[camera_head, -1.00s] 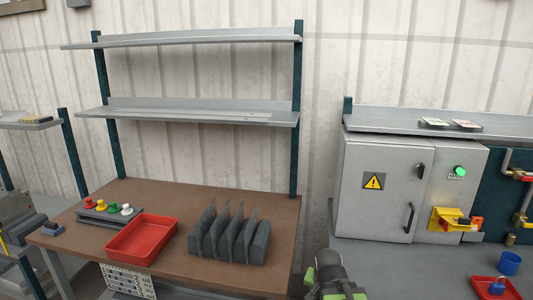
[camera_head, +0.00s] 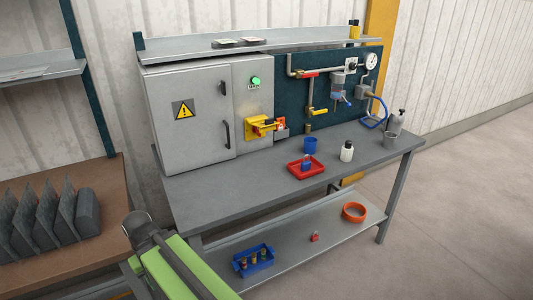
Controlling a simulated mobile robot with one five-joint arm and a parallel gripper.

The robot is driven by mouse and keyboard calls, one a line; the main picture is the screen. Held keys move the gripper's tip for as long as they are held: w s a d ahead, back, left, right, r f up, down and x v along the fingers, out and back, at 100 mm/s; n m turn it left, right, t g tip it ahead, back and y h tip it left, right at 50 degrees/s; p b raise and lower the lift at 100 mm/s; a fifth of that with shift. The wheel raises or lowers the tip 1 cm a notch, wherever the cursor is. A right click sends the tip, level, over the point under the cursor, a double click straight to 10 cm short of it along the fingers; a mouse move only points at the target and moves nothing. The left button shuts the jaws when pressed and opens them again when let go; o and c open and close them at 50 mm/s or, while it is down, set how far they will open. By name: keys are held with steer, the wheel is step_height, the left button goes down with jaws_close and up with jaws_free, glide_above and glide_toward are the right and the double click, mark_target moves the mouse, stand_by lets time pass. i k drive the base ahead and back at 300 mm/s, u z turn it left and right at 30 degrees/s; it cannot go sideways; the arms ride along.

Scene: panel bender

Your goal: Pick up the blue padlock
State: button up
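A small blue padlock (camera_head: 306,162) is in a shallow red tray (camera_head: 293,171) on the grey workbench (camera_head: 235,183), right of the grey cabinet. It is small in the head view, so its shackle is hard to make out. My arm, with green and dark links, shows at the lower left, in front of the bench's left end. My gripper cannot be made out in this view.
A blue cup (camera_head: 310,145) stands behind the tray and a white bottle (camera_head: 347,151) to its right. The grey cabinet (camera_head: 190,120) and piping panel back the bench. The lower shelf holds a blue crate (camera_head: 268,265), a red padlock (camera_head: 314,237) and an orange ring (camera_head: 354,209).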

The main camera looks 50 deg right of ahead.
mark_target(305, 165)
steer(key=z, duration=4.6)
steer(key=i, duration=0.1)
steer(key=u, duration=3.15)
steer(key=i, duration=0.35)
steer(key=z, duration=0.4)
steer(key=k, duration=0.35)
steer(key=u, duration=0.1)
